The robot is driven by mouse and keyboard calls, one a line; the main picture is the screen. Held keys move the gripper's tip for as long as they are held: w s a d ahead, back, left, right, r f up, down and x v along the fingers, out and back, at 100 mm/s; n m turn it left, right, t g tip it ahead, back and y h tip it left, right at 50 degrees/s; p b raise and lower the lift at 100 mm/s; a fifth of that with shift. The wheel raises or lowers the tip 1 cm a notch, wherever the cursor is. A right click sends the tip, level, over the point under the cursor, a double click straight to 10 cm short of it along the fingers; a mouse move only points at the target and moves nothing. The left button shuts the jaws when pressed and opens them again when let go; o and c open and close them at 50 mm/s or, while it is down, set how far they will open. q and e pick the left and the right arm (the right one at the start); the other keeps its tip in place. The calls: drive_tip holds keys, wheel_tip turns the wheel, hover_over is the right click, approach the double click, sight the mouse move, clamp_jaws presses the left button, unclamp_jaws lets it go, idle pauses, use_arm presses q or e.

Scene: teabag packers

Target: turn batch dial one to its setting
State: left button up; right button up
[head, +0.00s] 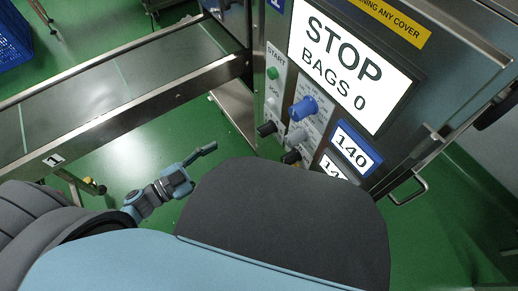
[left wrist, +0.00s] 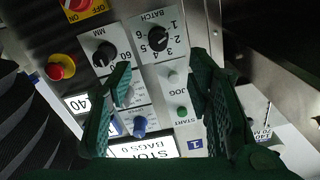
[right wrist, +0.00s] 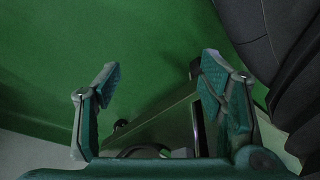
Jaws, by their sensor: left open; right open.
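The batch dial is a black knob on a white plate marked BATCH with numbers around it, upper middle in the left wrist view (left wrist: 158,39). In the head view it is the black knob (head: 266,128) low on the panel's left column. I cannot read its setting surely. My left gripper (head: 208,158) is open and empty, left of the panel and apart from it. In the left wrist view its fingers (left wrist: 160,82) frame the panel, with the dial beyond and above the tips. My right gripper (right wrist: 158,78) is open and empty over green floor, out of the head view.
Beside the dial sit an MM knob (left wrist: 104,54), a blue knob (head: 303,108), a green START button (head: 272,73) and a red emergency button (left wrist: 61,66). A screen (head: 345,65) reads STOP, BAGS 0. A conveyor (head: 120,90) marked 1 runs left.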

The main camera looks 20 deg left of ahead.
sight(260, 133)
use_arm(q)
drive_tip(key=x, duration=0.9)
drive_tip(key=r+b+x, duration=0.1)
drive_tip(key=x, duration=0.3)
drive_tip(key=shift+d, duration=0.25)
drive_tip(key=shift+w+d, duration=0.35)
drive_tip(key=shift+w, duration=0.05)
clamp_jaws()
use_arm(e)
drive_tip(key=w+r, duration=0.2)
drive_tip(key=shift+a+r, duration=0.2)
drive_tip(key=shift+r, duration=0.1)
